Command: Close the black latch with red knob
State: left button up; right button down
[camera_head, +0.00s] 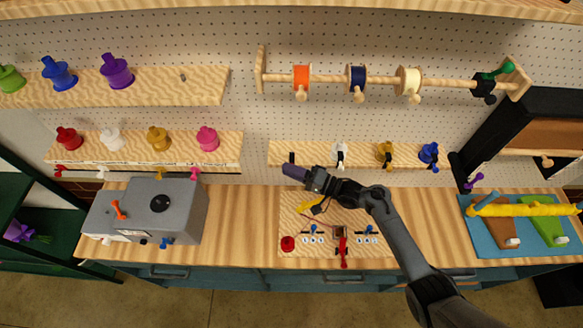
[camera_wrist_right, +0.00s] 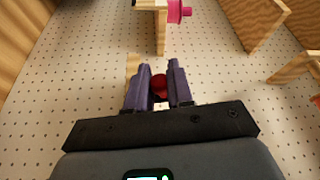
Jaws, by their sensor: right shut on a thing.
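A small black latch (camera_head: 292,157) sits at the left end of the short right-hand wooden shelf on the pegboard. Its knob is not clear in the head view. In the right wrist view a red knob (camera_wrist_right: 159,84) sits between the two purple fingers. My right gripper (camera_head: 286,169) reaches up to the black latch from below right, and its fingers (camera_wrist_right: 159,88) are shut on the red knob. Whether the latch is open or closed is hard to tell, as the gripper partly hides it. My left gripper is not in view.
White (camera_head: 339,154), yellow (camera_head: 384,153) and blue (camera_head: 429,154) latches stand along the same shelf, right of my gripper. A pink spool (camera_head: 207,138) stands on the neighbouring left shelf. Below my arm lies a wooden board (camera_head: 292,222) with switches. A grey box (camera_head: 180,205) stands left.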

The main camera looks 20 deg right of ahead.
jog(key=shift+w+d+r+m+h, duration=0.1)
jog(key=shift+w+r+m+h, duration=0.1)
jog(key=shift+m, duration=0.3)
jog(key=shift+w+d+r+m+h, duration=0.1)
jog(key=shift+m+h, duration=0.1)
jog(key=shift+m, duration=0.3)
jog(key=c, duration=1.1)
grip_release()
jog(key=shift+o, duration=0.2)
jog(key=shift+r, duration=0.15)
